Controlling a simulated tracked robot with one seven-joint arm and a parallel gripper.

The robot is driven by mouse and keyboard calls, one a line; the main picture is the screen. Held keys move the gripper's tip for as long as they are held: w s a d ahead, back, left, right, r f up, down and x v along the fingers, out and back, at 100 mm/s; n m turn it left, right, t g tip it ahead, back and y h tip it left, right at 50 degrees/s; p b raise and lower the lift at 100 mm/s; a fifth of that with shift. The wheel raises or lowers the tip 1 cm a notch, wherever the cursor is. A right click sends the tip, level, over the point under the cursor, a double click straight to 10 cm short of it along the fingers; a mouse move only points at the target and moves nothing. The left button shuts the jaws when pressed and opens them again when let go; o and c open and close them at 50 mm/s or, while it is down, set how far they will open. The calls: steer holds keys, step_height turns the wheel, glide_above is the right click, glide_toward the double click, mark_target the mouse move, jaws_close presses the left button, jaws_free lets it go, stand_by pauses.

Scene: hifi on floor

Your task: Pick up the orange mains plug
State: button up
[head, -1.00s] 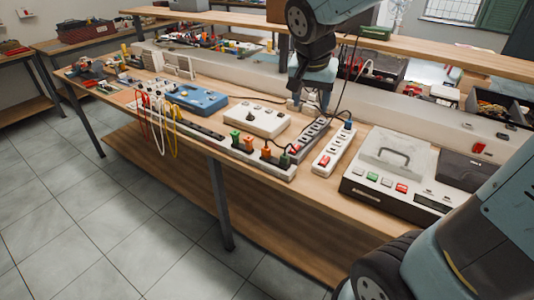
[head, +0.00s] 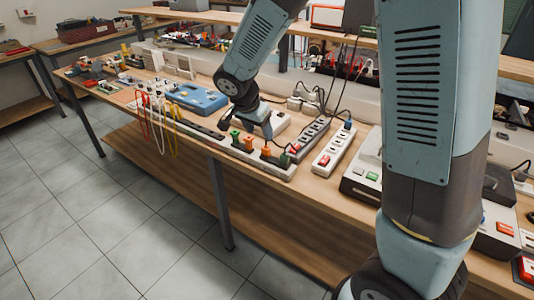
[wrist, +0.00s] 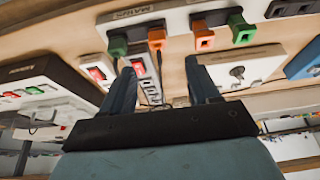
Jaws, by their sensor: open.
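Two orange plugs stand in the long white power strip (head: 215,143) along the bench's front edge: one orange plug (head: 249,143) on the left and another (head: 266,152) on the right, with green plugs (head: 235,136) on either side. In the wrist view, the strip runs across the top, with one orange plug (wrist: 157,38) and the other (wrist: 204,35) farther right. My gripper (wrist: 163,75) is open and empty, its two fingers apart. The first orange plug lies beyond the gap between them; the second is near the right finger's line. In the head view my gripper (head: 268,128) hovers just behind the strip.
A white box with a round socket (wrist: 238,72) sits close to the right finger. Smaller power strips (head: 335,148) with red switches, a blue case (head: 197,98) and a control box (head: 362,180) stand around. Red, white and yellow cables (head: 172,130) hang over the front edge.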

mark_target(266, 148)
steer(key=x, duration=1)
steer(key=shift+s, duration=0.25)
steer(key=c, duration=1)
